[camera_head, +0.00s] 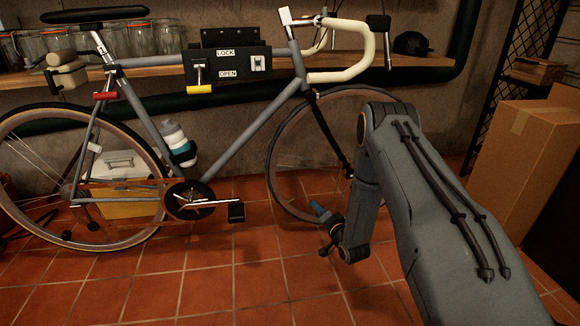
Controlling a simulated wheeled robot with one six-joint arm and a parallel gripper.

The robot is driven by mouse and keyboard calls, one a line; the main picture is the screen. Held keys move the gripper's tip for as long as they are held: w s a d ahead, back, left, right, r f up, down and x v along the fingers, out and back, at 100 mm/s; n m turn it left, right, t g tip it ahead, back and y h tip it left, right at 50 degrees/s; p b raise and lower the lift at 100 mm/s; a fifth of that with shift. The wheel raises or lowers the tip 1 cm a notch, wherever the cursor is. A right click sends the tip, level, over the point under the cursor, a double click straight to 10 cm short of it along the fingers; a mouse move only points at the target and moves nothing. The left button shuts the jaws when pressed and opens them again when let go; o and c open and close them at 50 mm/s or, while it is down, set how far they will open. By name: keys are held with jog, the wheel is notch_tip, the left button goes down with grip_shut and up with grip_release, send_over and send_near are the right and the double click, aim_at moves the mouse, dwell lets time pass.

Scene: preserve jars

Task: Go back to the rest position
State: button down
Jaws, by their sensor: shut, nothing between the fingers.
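My gripper (320,211) shows small at the end of my folded arm, right of centre, low in front of the bicycle's front wheel (290,190). It is shut, with nothing seen in it. My arm comes in from the lower right, bends at the elbow and hangs down to the wrist. The fingertips are small and dark, so their detail is hard to make out.
A grey bicycle (255,133) stands across the view, before a wooden shelf (355,66) with glass jars (140,38). A black LOCK/OPEN panel (228,66) has a yellow-handled lever (199,88). Cardboard boxes (530,150) stand right. The tiled floor (230,285) in front is clear.

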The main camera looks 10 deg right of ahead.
jog(key=s+a+r+n+g, duration=0.1)
jog(key=a+r+n+g, duration=0.4)
jog(key=a+r, duration=1.05)
jog(key=s+a+r+n+g, duration=0.2)
jog(key=s+a+r, duration=0.25)
jog(key=s, duration=0.25)
jog(key=s+a+r+n+g, duration=0.2)
jog(key=s+a+r, duration=0.25)
jog(key=s, duration=0.35)
jog(key=s+r+n+g+h, duration=0.1)
jog(key=s+r+n+g, duration=0.15)
jog(key=s, duration=0.95)
jog(key=s+r+n+g, duration=0.2)
jog(key=s+r, duration=0.2)
jog(key=s, duration=0.8)
jog(key=s+r+n+g+h, duration=0.1)
jog(key=s+r+n+g, duration=0.15)
jog(key=s, duration=0.95)
jog(key=d+r+m+p, duration=0.2)
jog(key=d+r+p, duration=0.4)
jog(key=r+p, duration=0.3)
jog(key=d+r+m+h+p, duration=0.1)
jog(key=d+r+p, duration=0.6)
jog(key=p, duration=0.9)
jog(key=d+r+m+p, duration=0.4)
jog(key=d+r+p, duration=0.3)
jog(key=r+p, duration=0.6)
jog(key=shift+s, duration=0.2)
